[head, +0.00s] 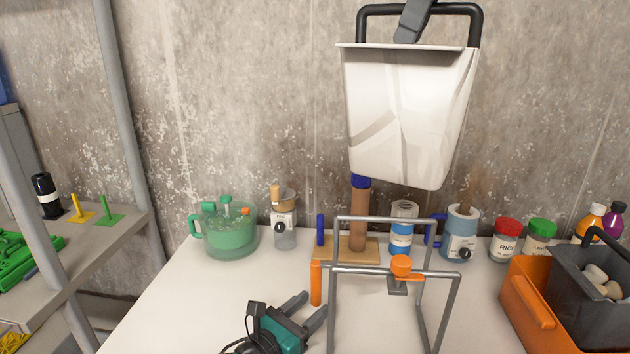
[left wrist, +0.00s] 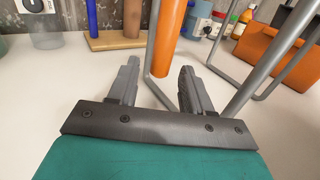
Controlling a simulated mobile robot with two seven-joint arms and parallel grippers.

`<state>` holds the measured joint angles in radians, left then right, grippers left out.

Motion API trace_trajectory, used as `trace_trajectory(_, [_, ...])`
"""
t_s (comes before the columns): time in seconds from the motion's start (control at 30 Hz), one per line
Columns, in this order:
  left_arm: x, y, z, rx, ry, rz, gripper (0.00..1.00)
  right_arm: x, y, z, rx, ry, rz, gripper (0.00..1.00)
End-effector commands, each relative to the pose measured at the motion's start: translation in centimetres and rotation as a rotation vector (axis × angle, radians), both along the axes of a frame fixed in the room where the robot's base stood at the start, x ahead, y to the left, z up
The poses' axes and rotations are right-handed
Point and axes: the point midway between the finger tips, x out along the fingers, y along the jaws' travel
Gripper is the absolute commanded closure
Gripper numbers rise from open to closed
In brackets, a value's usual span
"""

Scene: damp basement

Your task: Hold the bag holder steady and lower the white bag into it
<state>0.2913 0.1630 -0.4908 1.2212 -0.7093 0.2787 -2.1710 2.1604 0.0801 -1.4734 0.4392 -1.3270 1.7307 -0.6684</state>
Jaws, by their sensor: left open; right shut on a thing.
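The bag holder (head: 335,290) is a grey tube frame standing on the white table, with an upright orange grip (head: 316,283) on its left side. My left gripper (head: 315,305) is open beside the frame, its fingers pointing at the orange grip. In the left wrist view, the orange grip (left wrist: 168,40) shows just beyond and between the open fingertips (left wrist: 160,68); I cannot tell whether they touch. The white bag (head: 405,115) hangs in the air above the holder, slightly tilted. My right gripper (head: 413,20) is shut on its black handle (head: 445,9); its upper part is out of frame.
A green teapot (head: 228,232), a grinder-like jar (head: 284,225), a wooden board (head: 340,258) with posts, and several jars line the back. An orange crate (head: 535,310) holding a dark bin (head: 597,300) stands right. A shelf (head: 110,235) is at left. The front left table is clear.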

Motion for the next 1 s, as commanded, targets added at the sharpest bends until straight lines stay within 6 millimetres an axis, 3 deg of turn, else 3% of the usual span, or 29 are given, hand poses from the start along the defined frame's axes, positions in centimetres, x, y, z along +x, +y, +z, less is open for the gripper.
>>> trace_trajectory(0.23, [1.8,-1.2,0.0,-0.001,0.0,0.001,0.5,0.0,0.0,0.0,0.001,0.0,0.0,1.0])
trace_trajectory(0.6, [2.0,-1.4,0.0,0.001,0.001,0.001,0.5,0.0,0.0,0.0,0.001,0.0,0.0,1.0])
trace_trajectory(1.0, [2.0,-1.4,0.0,0.001,0.001,0.001,0.89,0.0,0.0,0.0,0.001,0.0,0.0,1.0])
